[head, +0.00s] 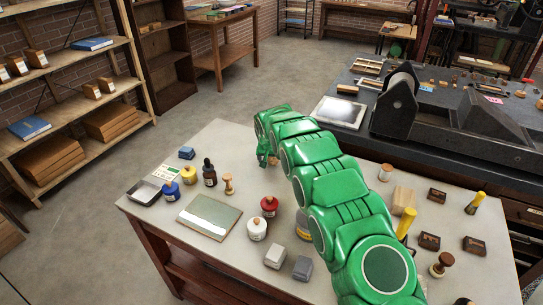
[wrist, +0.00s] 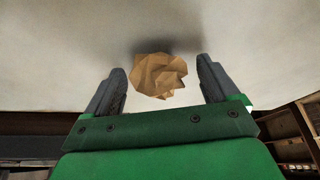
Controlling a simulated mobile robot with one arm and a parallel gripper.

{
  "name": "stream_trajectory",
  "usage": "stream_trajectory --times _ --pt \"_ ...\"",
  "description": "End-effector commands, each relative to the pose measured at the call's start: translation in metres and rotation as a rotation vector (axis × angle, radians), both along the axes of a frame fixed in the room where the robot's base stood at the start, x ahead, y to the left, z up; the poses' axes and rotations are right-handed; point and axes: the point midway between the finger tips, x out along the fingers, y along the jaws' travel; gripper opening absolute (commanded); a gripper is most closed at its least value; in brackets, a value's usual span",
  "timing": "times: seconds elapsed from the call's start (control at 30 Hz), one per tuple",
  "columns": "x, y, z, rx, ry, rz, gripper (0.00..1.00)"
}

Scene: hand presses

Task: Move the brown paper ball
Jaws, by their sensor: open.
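The brown paper ball (wrist: 160,75), crumpled and tan, shows in the wrist view against the pale tabletop. It lies between the two grey fingers of my gripper (wrist: 160,64), near their tips. A gap shows on each side of it, so the fingers are open and apart from it. In the head view my green arm reaches across the table, and my gripper (head: 264,156) points down at the far side of the tabletop. The ball is mostly or wholly hidden there by the gripper and arm.
The pale table (head: 225,142) holds a dark dropper bottle (head: 209,173), a wooden stamp (head: 228,184), a red jar (head: 269,206), a white jar (head: 257,229) and a green-white board (head: 209,217). A dark press (head: 395,105) stands on the bench behind. Bare tabletop lies left of my gripper.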

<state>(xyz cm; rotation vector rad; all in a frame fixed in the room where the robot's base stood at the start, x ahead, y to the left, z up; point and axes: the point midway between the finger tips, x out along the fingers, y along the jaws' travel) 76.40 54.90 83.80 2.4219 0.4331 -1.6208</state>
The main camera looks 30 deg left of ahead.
Motion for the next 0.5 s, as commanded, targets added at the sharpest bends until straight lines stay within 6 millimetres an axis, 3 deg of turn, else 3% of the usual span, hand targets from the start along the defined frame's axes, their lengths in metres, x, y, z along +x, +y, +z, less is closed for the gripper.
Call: stream_trajectory --times 0.37,0.5 --pt "0.0012 0.0008 -0.003 0.0 -0.001 0.001 0.86" --pt "0.0012 0.0008 -0.003 0.0 -0.001 0.001 0.65"
